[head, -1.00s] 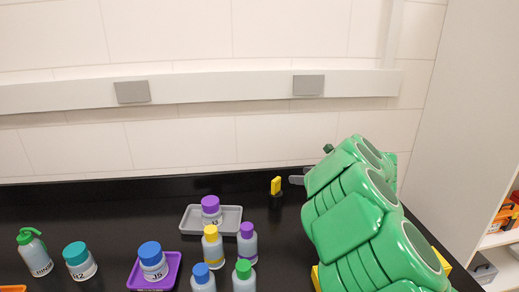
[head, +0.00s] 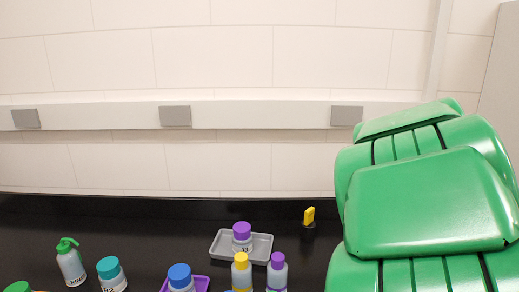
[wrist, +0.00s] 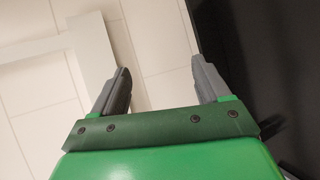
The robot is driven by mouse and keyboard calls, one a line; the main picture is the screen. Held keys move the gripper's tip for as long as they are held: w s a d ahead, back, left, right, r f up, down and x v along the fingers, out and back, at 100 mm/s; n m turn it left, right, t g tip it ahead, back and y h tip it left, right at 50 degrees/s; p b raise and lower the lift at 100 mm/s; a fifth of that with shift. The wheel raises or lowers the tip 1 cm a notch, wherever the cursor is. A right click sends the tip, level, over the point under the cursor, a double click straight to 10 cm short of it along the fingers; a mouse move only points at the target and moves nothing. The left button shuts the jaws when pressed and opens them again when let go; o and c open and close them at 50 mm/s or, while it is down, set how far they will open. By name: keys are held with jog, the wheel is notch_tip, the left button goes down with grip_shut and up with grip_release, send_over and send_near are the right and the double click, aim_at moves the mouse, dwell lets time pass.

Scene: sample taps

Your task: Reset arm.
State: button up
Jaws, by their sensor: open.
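My gripper (wrist: 163,85) shows in the wrist view with its two grey fingers wide apart and nothing between them. Behind the fingers are the tiled wall and, at the right, a dark surface. In the head view my green arm fills the right side, and it hides the gripper there.
A black bench (head: 150,225) runs along the wall. On it stand a grey tray (head: 262,251) with a purple-capped bottle (head: 242,240), a purple tray (head: 203,285), a yellow tap (head: 309,216), a green-topped wash bottle (head: 71,265) and several capped bottles. The bench's back strip is clear.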

jog(key=s+a+f+m+g+y, duration=0.35)
jog(key=s+a+f+m, duration=0.35)
jog(key=s+a, duration=0.4)
jog(key=s+a+f+m+g+y, duration=0.3)
jog(key=s+a+f+m+g, duration=0.35)
jog(key=s, duration=0.65)
jog(key=s+a+f+g, duration=0.1)
jog(key=s+a, duration=0.4)
jog(key=s, duration=0.3)
jog(key=s+a+f+n+g+y, duration=0.1)
jog(key=s+a+f, duration=0.1)
jog(key=s+a, duration=0.4)
jog(key=s, duration=0.3)
jog(key=shift+s+g, duration=0.2)
jog(key=shift+g, duration=0.1)
jog(key=shift+a+y, duration=0.1)
jog(key=shift+y, duration=0.15)
